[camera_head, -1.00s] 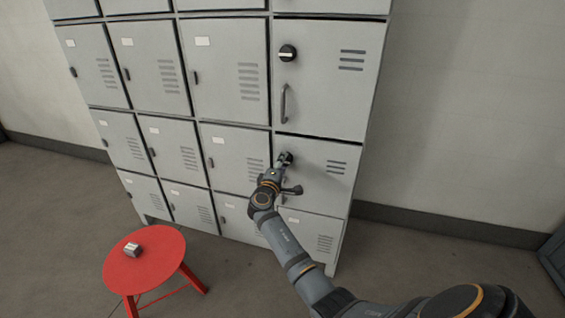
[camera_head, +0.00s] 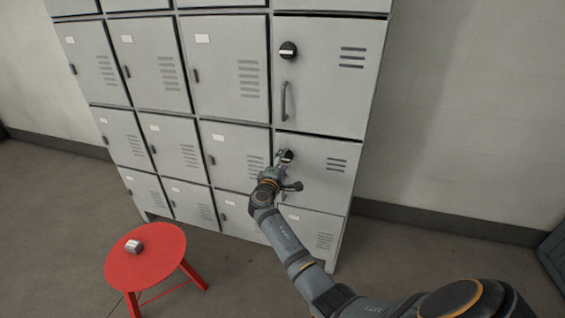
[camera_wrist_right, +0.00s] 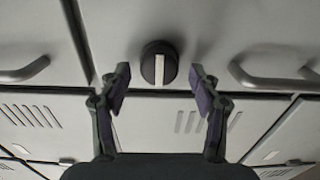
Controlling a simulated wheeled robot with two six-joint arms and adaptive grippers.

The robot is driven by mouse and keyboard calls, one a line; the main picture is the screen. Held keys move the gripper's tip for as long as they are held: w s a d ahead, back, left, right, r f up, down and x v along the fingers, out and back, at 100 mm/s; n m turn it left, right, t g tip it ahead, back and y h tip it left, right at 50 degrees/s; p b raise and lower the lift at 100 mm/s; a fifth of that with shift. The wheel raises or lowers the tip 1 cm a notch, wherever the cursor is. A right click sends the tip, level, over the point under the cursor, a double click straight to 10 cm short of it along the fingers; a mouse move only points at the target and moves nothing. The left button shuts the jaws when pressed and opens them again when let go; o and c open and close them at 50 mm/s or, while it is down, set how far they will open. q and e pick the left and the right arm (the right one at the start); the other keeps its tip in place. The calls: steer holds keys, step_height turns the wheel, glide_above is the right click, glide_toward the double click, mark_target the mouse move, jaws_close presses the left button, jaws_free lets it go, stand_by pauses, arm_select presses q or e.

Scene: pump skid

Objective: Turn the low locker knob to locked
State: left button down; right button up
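The low locker knob (camera_head: 288,156) is round and black, on the grey door below the large top-right door. In the right wrist view the knob (camera_wrist_right: 159,64) shows whole, with a white bar nearly upright in the picture. My right gripper (camera_head: 282,161) is at the knob and partly hides it in the head view. In the wrist view its two fingers (camera_wrist_right: 160,75) are open, one on each side of the knob, with a visible gap to it on both sides. My left gripper is out of view.
A second black knob (camera_head: 288,50) with a level white bar and a bar handle (camera_head: 285,101) are on the door above. A red stool (camera_head: 146,262) with a small metal object (camera_head: 134,246) stands at the lower left. Open floor lies around it.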

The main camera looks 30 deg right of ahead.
steer(key=v, duration=0.7)
steer(key=shift+s+a, duration=0.15)
steer(key=shift+s, duration=0.05)
